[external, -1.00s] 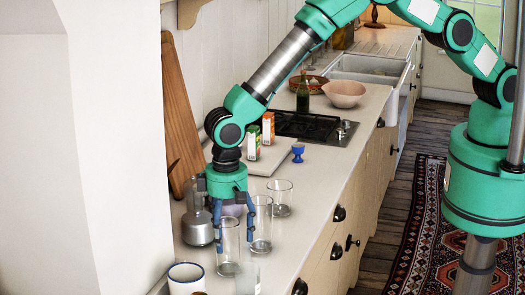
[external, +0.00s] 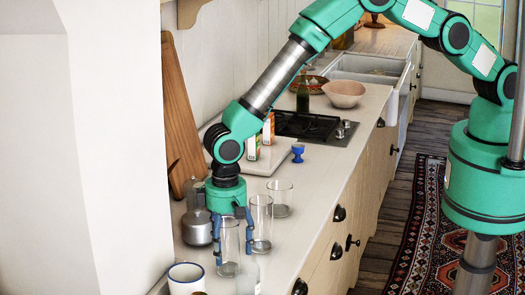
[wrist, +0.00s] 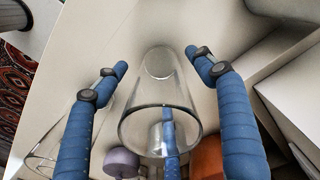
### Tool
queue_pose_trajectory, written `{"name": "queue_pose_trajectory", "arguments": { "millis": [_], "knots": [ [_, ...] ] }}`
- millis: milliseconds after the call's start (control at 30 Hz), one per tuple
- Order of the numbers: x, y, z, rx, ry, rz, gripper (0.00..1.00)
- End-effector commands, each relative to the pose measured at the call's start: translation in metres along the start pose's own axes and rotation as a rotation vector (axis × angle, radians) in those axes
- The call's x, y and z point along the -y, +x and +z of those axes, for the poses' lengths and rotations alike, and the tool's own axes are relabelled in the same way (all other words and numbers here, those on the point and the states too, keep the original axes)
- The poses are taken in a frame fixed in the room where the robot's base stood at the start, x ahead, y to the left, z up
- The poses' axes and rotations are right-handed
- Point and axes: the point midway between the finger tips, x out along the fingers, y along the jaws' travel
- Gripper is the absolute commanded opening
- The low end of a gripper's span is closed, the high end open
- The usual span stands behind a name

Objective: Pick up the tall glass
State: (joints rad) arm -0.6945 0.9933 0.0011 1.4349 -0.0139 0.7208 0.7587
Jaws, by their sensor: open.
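A second clear tall glass (external: 262,215) stands just behind and right of the gripper. A third, shorter-looking glass (external: 281,198) stands farther back.
A metal moka pot (external: 198,230) stands close left of the gripper. A white mug with a blue rim (external: 186,278) is at the front. Another glass (external: 247,275) shows partly in front. A blue egg cup (external: 298,152) and white board (external: 262,162) lie behind. The counter edge is at right.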

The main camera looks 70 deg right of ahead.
Motion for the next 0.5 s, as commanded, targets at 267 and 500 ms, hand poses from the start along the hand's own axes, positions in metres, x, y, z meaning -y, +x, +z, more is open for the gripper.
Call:
{"name": "queue_pose_trajectory", "arguments": {
  "millis": [267, 500],
  "knots": [
    [0.0, 0.024, -0.001, 0.0, 0.0, 0.0, 0.69],
    [0.0, 0.029, -0.001, -0.001, 0.0, -0.001, 0.69]
  ]
}}
